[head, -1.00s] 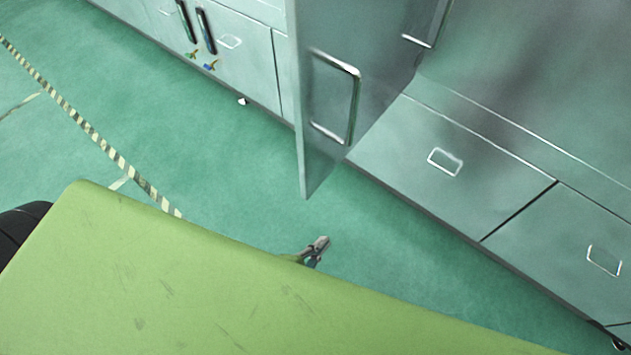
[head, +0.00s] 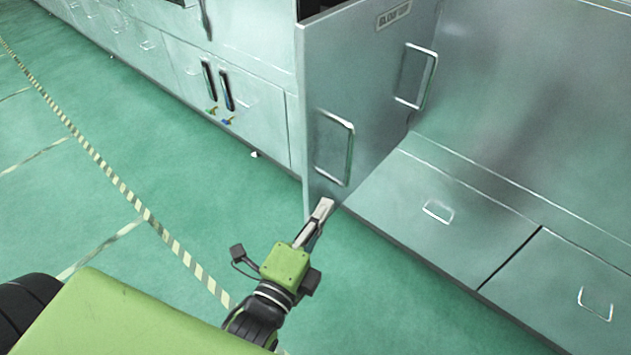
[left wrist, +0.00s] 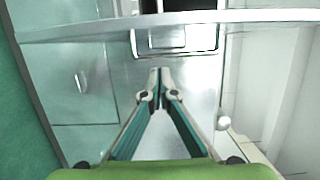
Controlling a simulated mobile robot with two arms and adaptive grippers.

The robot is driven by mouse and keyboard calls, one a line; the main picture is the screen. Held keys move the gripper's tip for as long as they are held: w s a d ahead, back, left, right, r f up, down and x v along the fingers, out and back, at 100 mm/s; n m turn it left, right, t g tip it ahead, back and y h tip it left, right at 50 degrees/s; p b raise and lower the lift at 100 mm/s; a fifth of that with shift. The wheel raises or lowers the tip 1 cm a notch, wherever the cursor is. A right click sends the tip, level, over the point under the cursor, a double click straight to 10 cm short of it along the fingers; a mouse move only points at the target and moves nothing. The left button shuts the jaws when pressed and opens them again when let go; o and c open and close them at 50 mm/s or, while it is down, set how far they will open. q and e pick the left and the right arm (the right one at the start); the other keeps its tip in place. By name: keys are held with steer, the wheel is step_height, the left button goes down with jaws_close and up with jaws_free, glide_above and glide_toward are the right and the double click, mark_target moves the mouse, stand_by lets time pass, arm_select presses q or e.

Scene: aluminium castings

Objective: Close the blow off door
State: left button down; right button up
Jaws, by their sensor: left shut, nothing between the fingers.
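The blow off door (head: 365,85) is a grey metal panel in the head view. It stands open, jutting out from the cabinet front, with a label plate near its top and two bar handles, the nearer handle (head: 333,148) and the farther handle (head: 417,77). My left gripper (head: 325,207) is shut and empty, just in front of the door's lower near corner; I cannot tell whether it touches. In the left wrist view the closed fingertips (left wrist: 155,74) point toward a metal surface, below a pale edge crossing the top. My right gripper is not in view.
Metal cabinets (head: 240,100) with black handles and small valves line the back left. Lower panels (head: 440,205) with small handles run along the right. Green floor (head: 130,190) is free at the left, crossed by a striped tape line (head: 110,175).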

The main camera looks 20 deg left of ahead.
mark_target(315, 187)
arm_select(q)
steer(key=shift+w+a+p, duration=0.4)
steer(key=shift+w+a, duration=0.2)
steer(key=shift+w, duration=0.25)
steer(key=shift+w+a+p, duration=0.45)
steer(key=shift+w+a, duration=0.1)
steer(key=shift+w, duration=0.35)
steer(key=shift+w+a+p, duration=0.4)
steer(key=shift+w+a, duration=0.2)
steer(key=shift+w, duration=0.25)
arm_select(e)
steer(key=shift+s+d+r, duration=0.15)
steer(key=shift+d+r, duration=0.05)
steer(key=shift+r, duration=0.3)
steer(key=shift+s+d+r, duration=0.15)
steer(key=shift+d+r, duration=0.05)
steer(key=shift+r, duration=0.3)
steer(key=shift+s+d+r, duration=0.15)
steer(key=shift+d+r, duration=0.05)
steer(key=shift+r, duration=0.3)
